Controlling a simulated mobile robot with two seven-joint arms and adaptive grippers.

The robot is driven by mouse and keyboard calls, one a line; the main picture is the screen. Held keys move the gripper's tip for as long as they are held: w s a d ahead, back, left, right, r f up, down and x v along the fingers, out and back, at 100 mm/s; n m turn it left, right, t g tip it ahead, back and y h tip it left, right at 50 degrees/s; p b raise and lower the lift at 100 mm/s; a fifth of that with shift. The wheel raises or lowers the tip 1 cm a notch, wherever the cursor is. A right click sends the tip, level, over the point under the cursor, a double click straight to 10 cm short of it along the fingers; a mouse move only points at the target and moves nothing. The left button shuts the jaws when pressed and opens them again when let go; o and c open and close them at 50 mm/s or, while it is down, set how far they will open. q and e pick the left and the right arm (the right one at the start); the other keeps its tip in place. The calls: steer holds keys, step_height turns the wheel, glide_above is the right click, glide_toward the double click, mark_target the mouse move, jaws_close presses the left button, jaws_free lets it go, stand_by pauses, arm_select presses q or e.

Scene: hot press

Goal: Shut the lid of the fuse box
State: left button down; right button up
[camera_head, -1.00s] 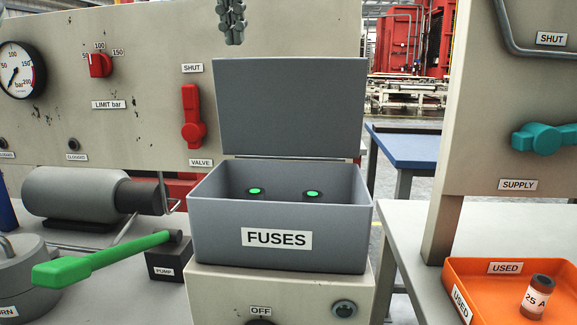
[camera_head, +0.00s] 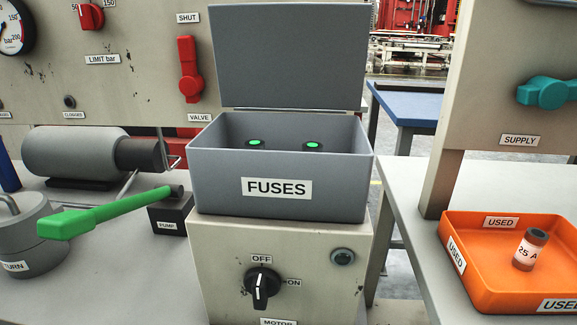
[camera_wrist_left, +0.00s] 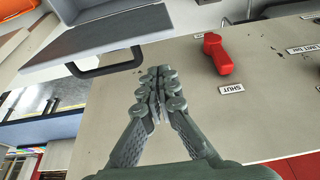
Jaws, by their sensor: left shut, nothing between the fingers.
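The grey fuse box (camera_head: 214,180), labelled FUSES, stands on the beige motor cabinet. Its lid (camera_head: 288,55) is open and stands upright at the back edge. Two fuses with green tops (camera_head: 256,143) (camera_head: 313,146) show inside. In the left wrist view my left gripper (camera_wrist_left: 160,78) is shut and empty, with a beige panel behind it. A grey panel that looks like the lid (camera_wrist_left: 130,28), with a dark handle bar (camera_wrist_left: 108,67), is just up and left of the fingertips. I cannot tell whether they touch. Neither gripper shows in the head view.
A green lever (camera_head: 110,211) reaches toward the box's left side. A red valve handle (camera_head: 189,70) is on the panel left of the lid. An orange tray (camera_head: 470,285) with a 25 A fuse (camera_head: 530,250) sits on the right table. A gap separates the tables.

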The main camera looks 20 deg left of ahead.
mark_target(218, 15)
arm_select(q)
steer(key=shift+f, duration=0.1)
stand_by(0.3)
step_height(218, 15, down, 6)
steer(key=b, duration=0.2)
steer(key=shift+f+b, duration=0.15)
steer(key=shift+b, duration=0.2)
stand_by(0.6)
steer(key=shift+s, duration=0.15)
steer(key=shift+s+d, duration=0.15)
steer(key=shift+s, duration=0.35)
steer(key=shift+s+d, duration=0.15)
steer(key=shift+s, duration=0.35)
steer(key=shift+s+d+p, duration=0.25)
steer(key=shift+s+p, duration=0.15)
steer(key=shift+s, duration=0.55)
steer(key=shift+s+d+p, duration=0.25)
steer(key=shift+s+p, duration=0.1)
steer(key=shift+s, duration=0.6)
steer(key=shift+s+d, duration=0.1)
steer(key=shift+s, duration=0.35)
